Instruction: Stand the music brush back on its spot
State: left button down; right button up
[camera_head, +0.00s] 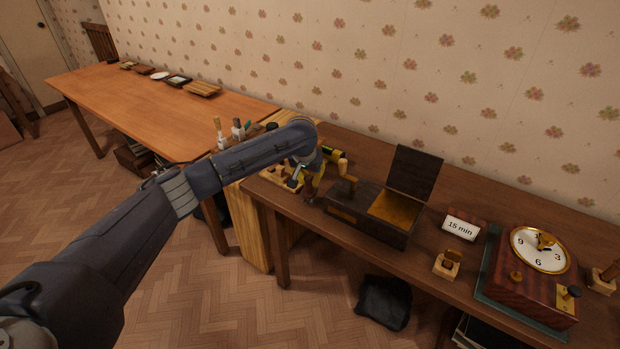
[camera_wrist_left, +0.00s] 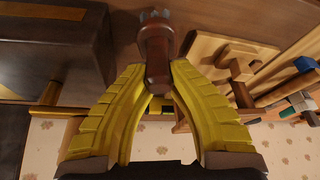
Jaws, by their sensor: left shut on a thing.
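The brush (camera_wrist_left: 157,62), with a brown handle and a grey end, is between the yellow fingers of my left gripper (camera_wrist_left: 157,78) in the left wrist view. In the head view the left gripper (camera_head: 309,180) is shut on the brush (camera_head: 310,191) near the front left part of the dark table, beside the music box. My forearm partly hides this spot. A light wooden rack (camera_head: 278,178) lies just left of the gripper; it also shows in the left wrist view (camera_wrist_left: 218,52). I cannot tell whether the brush touches the table. My right gripper is out of view.
The dark music box (camera_head: 365,219) stands right of the gripper with its lid (camera_head: 414,173) open. A "15 min" card (camera_head: 461,228), a small wooden stand (camera_head: 446,268) and a clock (camera_head: 540,249) are farther right. An orange-brown table (camera_head: 150,105) is at left, largely clear.

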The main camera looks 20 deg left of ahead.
pick_arm(q)
jog(key=shift+f, duration=1.05)
dwell(0.4)
jog(key=c, duration=1.2)
grip_release()
jog(key=shift+v, duration=4)
